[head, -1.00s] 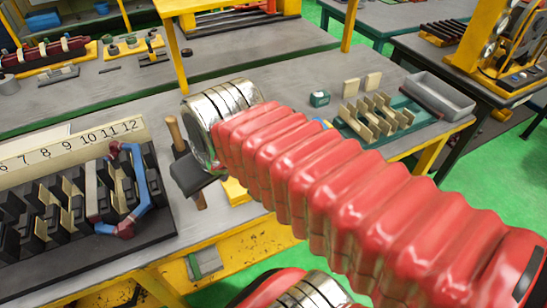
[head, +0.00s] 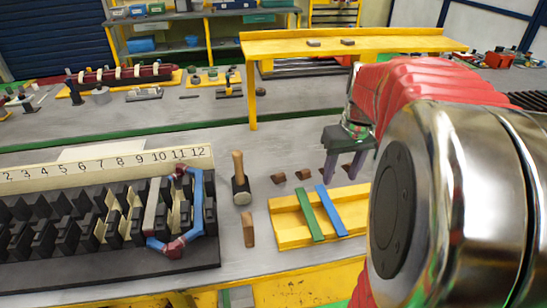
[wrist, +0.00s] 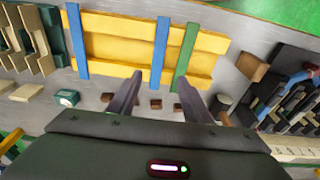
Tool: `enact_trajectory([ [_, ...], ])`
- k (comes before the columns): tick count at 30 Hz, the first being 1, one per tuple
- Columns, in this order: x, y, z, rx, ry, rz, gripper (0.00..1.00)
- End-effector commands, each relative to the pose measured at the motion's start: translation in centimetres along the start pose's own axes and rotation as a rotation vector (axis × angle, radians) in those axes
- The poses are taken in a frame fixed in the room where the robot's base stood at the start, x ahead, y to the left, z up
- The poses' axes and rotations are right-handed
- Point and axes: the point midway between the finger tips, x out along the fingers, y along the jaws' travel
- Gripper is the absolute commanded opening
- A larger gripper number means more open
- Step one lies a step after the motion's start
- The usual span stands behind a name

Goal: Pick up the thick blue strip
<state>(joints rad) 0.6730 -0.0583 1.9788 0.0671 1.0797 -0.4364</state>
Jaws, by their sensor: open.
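Two blue strips and a green strip (wrist: 183,55) lie across a yellow tray (wrist: 120,48) in the wrist view. The left blue strip (wrist: 77,40) looks slightly wider than the middle blue strip (wrist: 161,50), which lies close to the green one. In the head view I see the green strip (head: 309,214) and one blue strip (head: 331,211); my arm hides the tray's right part. My gripper (head: 341,180) is open and empty, above the bench at the tray's far side. Its fingertips (wrist: 159,78) lie either side of the middle blue strip's end in the wrist view, apart from it.
A mallet (head: 241,185) and a wooden wedge (head: 248,229) are left of the tray. Small brown blocks (head: 303,175) lie behind it. A black slotted block (head: 90,225) with a bent blue coil (head: 197,200) and a numbered strip (head: 110,165) fills the left.

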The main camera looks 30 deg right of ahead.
Motion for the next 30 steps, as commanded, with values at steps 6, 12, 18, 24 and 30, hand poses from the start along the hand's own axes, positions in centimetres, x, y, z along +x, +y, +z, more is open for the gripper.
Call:
enact_trajectory([
  [6,0.2,0.6,-0.1,0.003,-0.005,-0.002,0.45],
  [12,0.2,0.5,-0.1,0.003,-0.005,-0.002,0.45],
  [18,1.9,0.5,-0.1,0.003,-0.007,-0.003,0.45],
  [24,4.9,0.5,0.0,0.003,-0.008,-0.004,0.45],
  [30,7.8,0.5,0.0,0.003,-0.007,-0.003,0.45],
])
